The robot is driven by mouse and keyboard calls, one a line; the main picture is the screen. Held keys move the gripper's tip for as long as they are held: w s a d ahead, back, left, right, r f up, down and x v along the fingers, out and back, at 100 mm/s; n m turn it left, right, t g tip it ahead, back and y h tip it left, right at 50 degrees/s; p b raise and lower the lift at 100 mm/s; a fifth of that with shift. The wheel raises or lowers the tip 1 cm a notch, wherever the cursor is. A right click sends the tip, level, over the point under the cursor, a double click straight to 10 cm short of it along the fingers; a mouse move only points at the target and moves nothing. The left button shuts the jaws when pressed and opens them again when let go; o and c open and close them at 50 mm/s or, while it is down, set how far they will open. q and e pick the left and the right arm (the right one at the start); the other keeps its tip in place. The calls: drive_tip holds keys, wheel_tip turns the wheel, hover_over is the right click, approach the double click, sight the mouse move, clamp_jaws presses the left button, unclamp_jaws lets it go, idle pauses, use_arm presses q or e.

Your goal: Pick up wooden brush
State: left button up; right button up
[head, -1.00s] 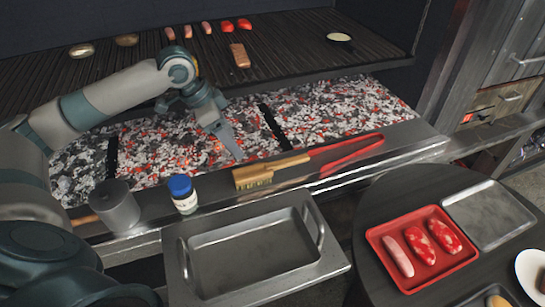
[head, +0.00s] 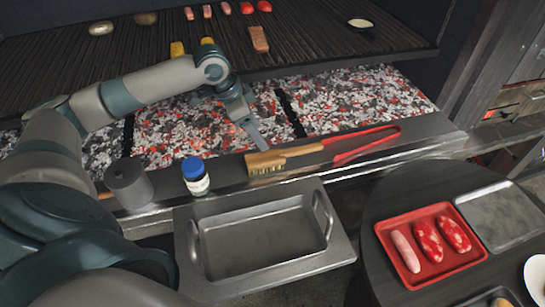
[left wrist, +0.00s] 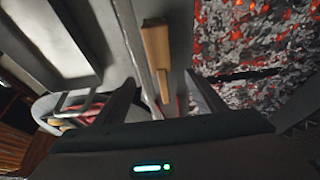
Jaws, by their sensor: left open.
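The wooden brush (head: 281,158) lies on the metal ledge in front of the coals, its bristles at the left end and its handle pointing right. My left gripper (head: 259,143) is just behind and above the bristle end in the head view. In the left wrist view the brush (left wrist: 157,50) lies ahead, lined up with the gap between the two fingers of my left gripper (left wrist: 163,95). The fingers are apart with nothing visibly held between them. My right gripper is in neither view.
Red tongs (head: 366,142) lie at the brush's handle end. A blue-capped jar (head: 195,178) and a grey cylinder (head: 129,184) stand left of it. A metal pan (head: 262,240) sits in front. Hot coals (head: 355,98) and the grill (head: 200,50) are behind.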

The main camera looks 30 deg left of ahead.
use_arm(q)
drive_tip(key=p, duration=0.2)
hover_over(272, 155)
drive_tip(key=s+a, duration=0.1)
drive_tip(key=f, duration=0.6)
drive_tip(key=shift+s+a+f, duration=0.1)
drive_tip(key=shift+s, duration=0.1)
drive_tip(key=shift+w+f, duration=0.1)
drive_tip(key=shift+f, duration=0.3)
drive_tip(key=shift+w+d+f+p, duration=0.15)
drive_tip(key=shift+d+f+p, duration=0.1)
drive_tip(key=shift+f+p, duration=0.3)
drive_tip(key=p+x, duration=0.1)
drive_tip(key=x, duration=0.2)
drive_tip(key=shift+w+f, duration=0.1)
drive_tip(key=shift+f, duration=0.35)
drive_tip(key=c, duration=1.4)
